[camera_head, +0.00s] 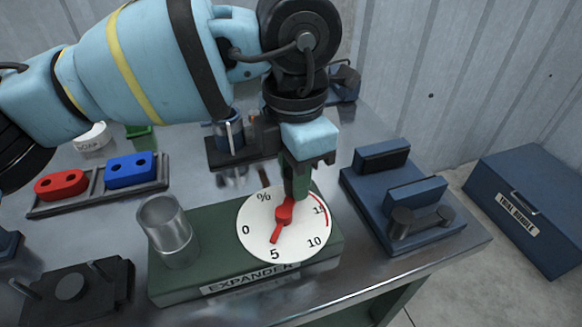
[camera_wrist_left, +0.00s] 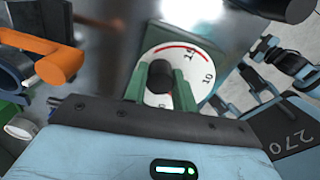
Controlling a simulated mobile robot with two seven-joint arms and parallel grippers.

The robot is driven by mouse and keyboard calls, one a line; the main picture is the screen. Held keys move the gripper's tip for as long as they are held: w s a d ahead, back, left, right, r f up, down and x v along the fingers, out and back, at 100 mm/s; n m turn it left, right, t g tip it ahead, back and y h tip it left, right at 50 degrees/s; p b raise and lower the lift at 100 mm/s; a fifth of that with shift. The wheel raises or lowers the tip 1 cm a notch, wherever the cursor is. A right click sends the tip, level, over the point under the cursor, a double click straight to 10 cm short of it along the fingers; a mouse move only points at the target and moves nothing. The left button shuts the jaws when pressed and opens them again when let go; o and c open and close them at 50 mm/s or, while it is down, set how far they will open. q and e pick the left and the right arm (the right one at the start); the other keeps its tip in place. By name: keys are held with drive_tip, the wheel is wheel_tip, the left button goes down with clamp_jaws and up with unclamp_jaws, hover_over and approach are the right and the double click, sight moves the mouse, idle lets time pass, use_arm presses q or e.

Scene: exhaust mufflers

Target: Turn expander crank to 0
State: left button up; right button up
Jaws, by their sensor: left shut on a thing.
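The expander (camera_head: 190,278) is a green block with a white round dial (camera_head: 255,225) marked 0, 5, 10 and 15. Its red crank (camera_head: 281,224) has its pointed end close to the 5 mark. My left gripper (camera_head: 294,192) comes down from above onto the far end of the crank. In the left wrist view the green fingers (camera_wrist_left: 160,88) are shut on a round black knob (camera_wrist_left: 160,76) over the dial. The fingers hide part of the crank in the head view. My right gripper is in neither view.
A metal cylinder (camera_head: 168,232) stands on the expander's left end. A blue fixture (camera_head: 400,200) sits close on the right. A tray (camera_head: 95,195) with a red block (camera_head: 61,184) and a blue block (camera_head: 130,169) lies left. A blue box (camera_head: 530,205) stands beyond the table.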

use_arm(q)
drive_tip(key=m, duration=0.1)
drive_tip(key=d+m, duration=0.1)
drive_tip(key=shift+s+r+m+p, duration=0.1)
drive_tip(key=shift+s+m+p, duration=0.1)
drive_tip(key=shift+m+p, duration=0.15)
drive_tip(key=shift+s+d+m, duration=0.2)
drive_tip(key=shift+m, duration=0.65)
drive_tip(key=m, duration=0.1)
drive_tip(key=s+m, duration=0.1)
drive_tip(key=m, duration=0.1)
drive_tip(key=shift+d+p, duration=0.35)
drive_tip(key=shift+d, duration=0.05)
drive_tip(key=shift+s+d+m, duration=0.1)
drive_tip(key=shift+s+m, duration=0.1)
drive_tip(key=shift+m, duration=0.55)
drive_tip(key=shift+s+d+m, duration=0.1)
drive_tip(key=shift+s+m, duration=0.1)
drive_tip(key=shift+m, duration=0.55)
drive_tip(key=o, duration=1)
